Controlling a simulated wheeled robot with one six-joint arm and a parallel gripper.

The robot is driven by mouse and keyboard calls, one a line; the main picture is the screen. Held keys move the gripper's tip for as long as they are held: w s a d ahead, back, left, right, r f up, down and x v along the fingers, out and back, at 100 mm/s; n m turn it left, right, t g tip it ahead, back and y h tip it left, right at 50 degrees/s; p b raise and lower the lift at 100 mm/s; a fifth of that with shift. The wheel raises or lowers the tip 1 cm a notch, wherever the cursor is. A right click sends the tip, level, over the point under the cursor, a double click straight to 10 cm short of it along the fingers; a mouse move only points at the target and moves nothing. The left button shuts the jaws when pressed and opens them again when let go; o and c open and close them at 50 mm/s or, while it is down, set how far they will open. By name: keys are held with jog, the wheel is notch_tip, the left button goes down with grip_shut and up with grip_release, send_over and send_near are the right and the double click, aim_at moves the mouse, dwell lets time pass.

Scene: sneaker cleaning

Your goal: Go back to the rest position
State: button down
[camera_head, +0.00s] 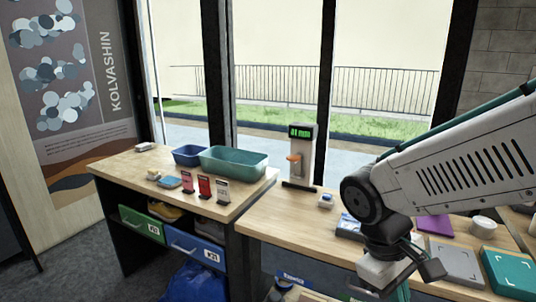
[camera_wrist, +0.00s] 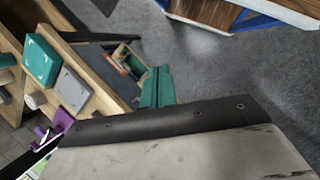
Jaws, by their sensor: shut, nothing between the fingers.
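My gripper (camera_wrist: 156,72) shows in the wrist view as a pair of teal fingers, together and with nothing seen between them. It points down past the table edge toward the grey floor. In the head view my arm reaches in from the right and bends down at the elbow, over the front of the right-hand workbench (camera_head: 290,222). My wrist hangs near the bottom of the view, and the fingers are mostly cut off or hidden there.
A teal bin (camera_head: 233,164) and a blue bin (camera_head: 187,155) stand on the left bench, behind small boxes. A gauge stand (camera_head: 299,155) with a green display stands at the back. A grey pad (camera_head: 455,264) and a teal pad (camera_head: 510,274) lie right of my wrist.

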jog(key=s+d+r+m+t+y, duration=0.3)
jog(key=s+d+r+m, duration=0.1)
jog(key=s+r, duration=0.3)
jog(key=shift+s+d+r+m+y, duration=0.15)
jog(key=shift+s+m+y, duration=0.25)
jog(key=shift+m, duration=0.5)
